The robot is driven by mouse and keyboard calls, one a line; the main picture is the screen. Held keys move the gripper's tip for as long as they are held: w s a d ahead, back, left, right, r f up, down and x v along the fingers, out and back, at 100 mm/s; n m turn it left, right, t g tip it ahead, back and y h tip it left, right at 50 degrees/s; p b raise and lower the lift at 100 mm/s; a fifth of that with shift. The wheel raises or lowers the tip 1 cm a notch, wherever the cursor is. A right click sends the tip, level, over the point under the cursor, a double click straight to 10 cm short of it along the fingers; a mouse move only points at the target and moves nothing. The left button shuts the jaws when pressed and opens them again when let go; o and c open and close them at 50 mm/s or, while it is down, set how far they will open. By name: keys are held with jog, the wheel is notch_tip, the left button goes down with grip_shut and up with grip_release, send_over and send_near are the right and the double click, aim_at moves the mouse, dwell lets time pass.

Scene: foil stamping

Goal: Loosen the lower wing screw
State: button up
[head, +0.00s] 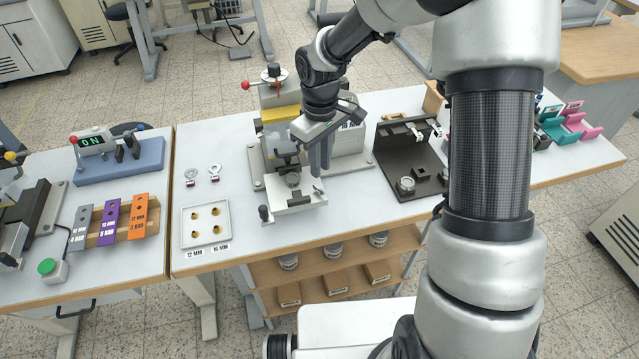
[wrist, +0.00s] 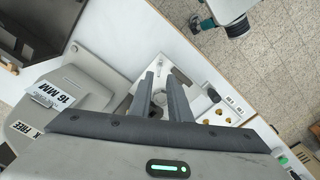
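The foil stamping press (head: 267,138) stands on the middle table. My gripper (head: 321,172) is over the right side of the press, fingers pointing down near this piece. In the wrist view my gripper (wrist: 163,72) has its fingers apart, with a gap between them. The round silver part (wrist: 159,98) shows through that gap. No wing screw is clearly identifiable.
A dark knob (head: 264,213) juts from the plate's front left. A tray (head: 184,240) with several brass pieces lies left of the press. A black fixture board (head: 408,182) stands to the right. Bare tabletop (head: 225,200) separates tray and press.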

aim_at(319, 191)
notch_tip(319, 191, down, 8)
jog(key=shift+r, duration=0.1)
jog(key=shift+c, duration=0.4)
grip_shut()
